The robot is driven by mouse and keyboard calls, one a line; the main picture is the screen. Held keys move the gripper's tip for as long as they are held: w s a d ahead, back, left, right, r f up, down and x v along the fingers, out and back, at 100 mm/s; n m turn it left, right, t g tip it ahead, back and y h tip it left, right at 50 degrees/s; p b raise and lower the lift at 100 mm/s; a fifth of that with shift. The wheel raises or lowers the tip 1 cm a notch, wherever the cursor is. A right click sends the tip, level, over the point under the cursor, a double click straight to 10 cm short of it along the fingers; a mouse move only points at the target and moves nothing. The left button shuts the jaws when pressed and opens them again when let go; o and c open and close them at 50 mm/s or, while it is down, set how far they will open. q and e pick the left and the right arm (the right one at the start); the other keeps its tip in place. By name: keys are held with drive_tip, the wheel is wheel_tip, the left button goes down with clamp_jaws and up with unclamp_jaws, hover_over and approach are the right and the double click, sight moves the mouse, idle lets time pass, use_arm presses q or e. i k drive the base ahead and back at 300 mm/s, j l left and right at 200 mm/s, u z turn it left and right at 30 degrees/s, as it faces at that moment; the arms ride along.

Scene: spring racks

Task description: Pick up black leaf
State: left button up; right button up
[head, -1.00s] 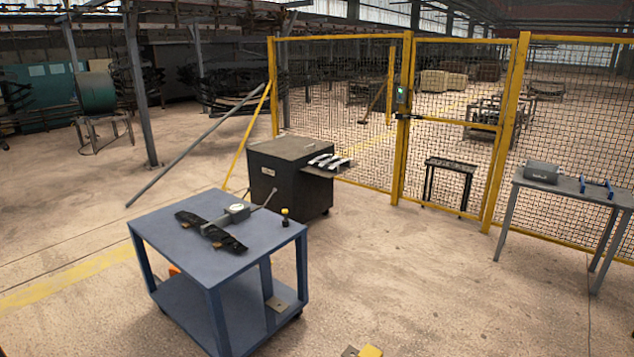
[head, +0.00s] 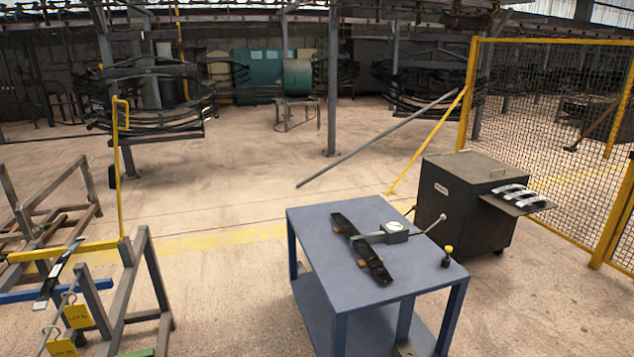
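A long black leaf (head: 374,262) lies on the top of the blue table (head: 320,232), on small brown supports. A grey tool with a round white dial (head: 393,232) and a rod handle reaches across its middle. Another dark leaf (head: 52,283) with a pale label hangs slanted on the yellow bar of the rack at the left. Neither of my grippers is in view.
A grey metal rack (head: 150,268) with yellow tags stands at the left front. Floor between rack and table is clear.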

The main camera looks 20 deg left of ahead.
sight(41, 303)
drive_tip(key=i+j+u, duration=0.4)
drive_tip(key=i+u, duration=0.35)
drive_tip(key=i, duration=0.15)
drive_tip(key=i+u, duration=0.4)
drive_tip(key=i+l+u, duration=0.2)
drive_tip(key=i+u, duration=0.2)
drive_tip(key=i, duration=0.2)
drive_tip(key=i+u, duration=0.2)
drive_tip(key=i, duration=0.4)
drive_tip(key=i+u, duration=0.2)
drive_tip(key=i, duration=0.45)
drive_tip(key=i+l+u, duration=0.2)
drive_tip(key=i, duration=0.4)
